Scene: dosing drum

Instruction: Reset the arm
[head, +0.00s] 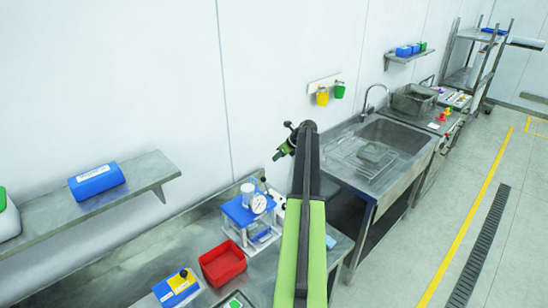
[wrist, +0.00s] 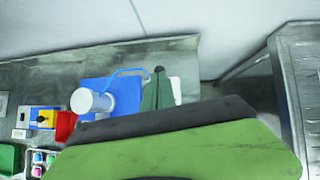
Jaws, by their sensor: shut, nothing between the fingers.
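My arm rises from the bottom middle of the head view as a green and black link, folded over at its dark top joint. My gripper (head: 279,155) shows small and dark green just left of that joint, in front of the white wall and above the bench. It is shut and empty, and appears clear of everything around it. In the wrist view my green and black arm link fills the lower middle. A narrow dark green piece, which looks like my gripper (wrist: 158,75), stands behind it.
Below the gripper is a blue-topped dosing device (head: 240,212) with a gauge. A red bin (head: 222,263) and a blue and yellow box (head: 176,287) stand on the bench. A sink (head: 395,135) is at right; a wall shelf (head: 145,176) is at left. Floor at right is clear.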

